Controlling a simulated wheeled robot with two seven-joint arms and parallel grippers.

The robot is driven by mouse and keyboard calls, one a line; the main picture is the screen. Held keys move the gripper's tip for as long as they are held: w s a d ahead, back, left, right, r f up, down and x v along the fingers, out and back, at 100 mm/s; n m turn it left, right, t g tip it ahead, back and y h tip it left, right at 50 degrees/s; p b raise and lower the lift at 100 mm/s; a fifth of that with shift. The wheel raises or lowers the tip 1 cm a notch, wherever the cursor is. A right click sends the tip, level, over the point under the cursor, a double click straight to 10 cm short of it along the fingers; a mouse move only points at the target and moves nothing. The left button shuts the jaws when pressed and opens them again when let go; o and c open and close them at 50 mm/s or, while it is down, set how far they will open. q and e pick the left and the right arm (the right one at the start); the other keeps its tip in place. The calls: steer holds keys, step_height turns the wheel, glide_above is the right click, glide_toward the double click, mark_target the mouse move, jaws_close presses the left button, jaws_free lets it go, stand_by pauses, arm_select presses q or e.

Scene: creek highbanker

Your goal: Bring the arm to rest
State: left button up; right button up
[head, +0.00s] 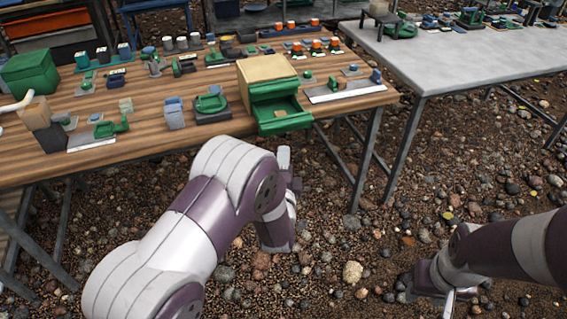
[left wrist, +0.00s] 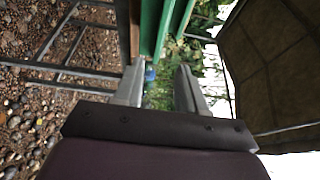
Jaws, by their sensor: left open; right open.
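My left arm reaches in from the left in the head view, and its gripper (head: 284,160) is near the front edge of the wooden table (head: 150,148), partly hidden behind my own wrist. In the left wrist view the left gripper (left wrist: 158,88) shows two fingers spread apart with nothing held between them. My right gripper (head: 448,305) hangs low over the gravel at the lower right of the head view. Only part of it shows, with no object visible at it.
A tan-topped box with an open green drawer (head: 282,117) stands at the table's front right corner, close to my left gripper. Small green and blue items cover the table. A grey table (head: 465,65) stands at the right. Open pebbly ground (head: 340,240) lies between my arms.

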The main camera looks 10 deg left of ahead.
stand_by(0.3)
arm_select(q)
steer(key=s+d+f+n+g+h, duration=0.3)
steer(key=s+f+n+g, duration=0.4)
steer(key=f, duration=0.4)
steer(key=s+a+r+n+g, duration=0.2)
steer(key=s+n+g, duration=0.25)
steer(key=s, duration=0.45)
steer(key=s+a+r+n+g, duration=0.2)
steer(key=s+r+n+g, duration=0.1)
steer(key=s+g, duration=0.4)
step_height(320, 180, up, 28)
steer(key=s+a+n+t+p, duration=0.1)
steer(key=a+t+p, duration=0.1)
steer(key=p, duration=2.2)
steer(key=shift+s+r+p, duration=0.15)
steer(key=shift+s+p, duration=0.2)
steer(key=shift+p, duration=0.05)
